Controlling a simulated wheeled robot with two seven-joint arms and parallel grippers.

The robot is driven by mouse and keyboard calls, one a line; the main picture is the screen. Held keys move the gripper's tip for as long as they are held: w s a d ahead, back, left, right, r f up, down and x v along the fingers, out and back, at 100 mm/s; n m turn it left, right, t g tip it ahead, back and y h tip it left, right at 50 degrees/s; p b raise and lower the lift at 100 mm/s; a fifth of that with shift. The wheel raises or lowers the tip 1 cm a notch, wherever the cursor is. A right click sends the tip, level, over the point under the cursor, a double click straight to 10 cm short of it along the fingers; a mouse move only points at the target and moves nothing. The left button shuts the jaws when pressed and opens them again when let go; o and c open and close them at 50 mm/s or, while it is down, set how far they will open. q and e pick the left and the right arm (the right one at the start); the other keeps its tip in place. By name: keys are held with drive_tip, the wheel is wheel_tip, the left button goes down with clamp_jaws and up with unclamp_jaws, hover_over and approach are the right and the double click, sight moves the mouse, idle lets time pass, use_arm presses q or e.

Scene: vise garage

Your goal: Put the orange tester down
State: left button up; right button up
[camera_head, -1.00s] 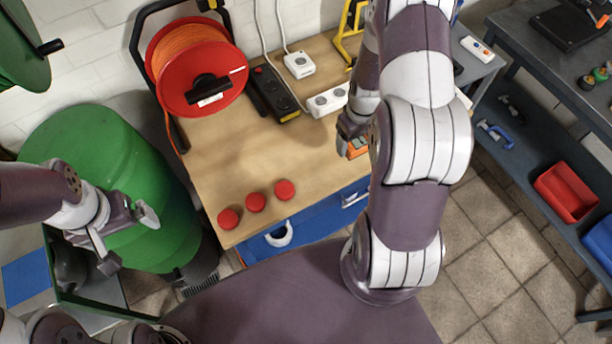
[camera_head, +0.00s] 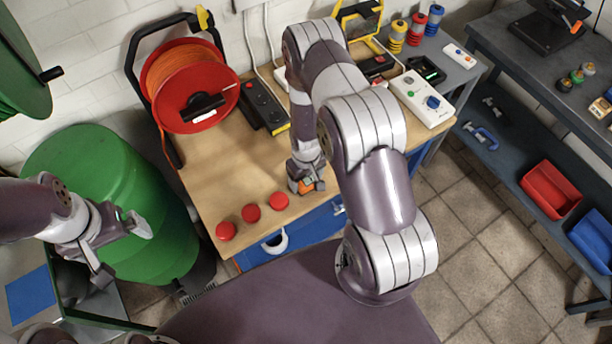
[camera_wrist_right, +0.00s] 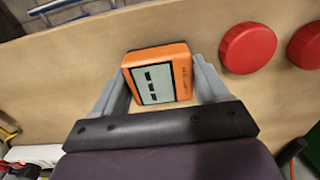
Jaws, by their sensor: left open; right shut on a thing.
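The orange tester (camera_head: 308,187), a small box with a pale grey face, is between the fingers of my right gripper (camera_head: 306,180). In the right wrist view the tester (camera_wrist_right: 160,75) sits between both fingers of the right gripper (camera_wrist_right: 160,85), which is shut on it. It is at the front part of the wooden workbench (camera_head: 215,175), right of the red caps. I cannot tell whether it touches the top. My left gripper (camera_head: 118,245) is open and empty, in front of the green barrel (camera_head: 120,190).
Three red caps (camera_head: 251,213) lie in a row near the bench's front edge. Bare wood lies between reel and caps.

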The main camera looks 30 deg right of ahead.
drive_tip(key=o, duration=1)
drive_tip(key=shift+f, duration=0.15)
drive_tip(key=o, duration=0.4)
drive_tip(key=shift+d, duration=0.2)
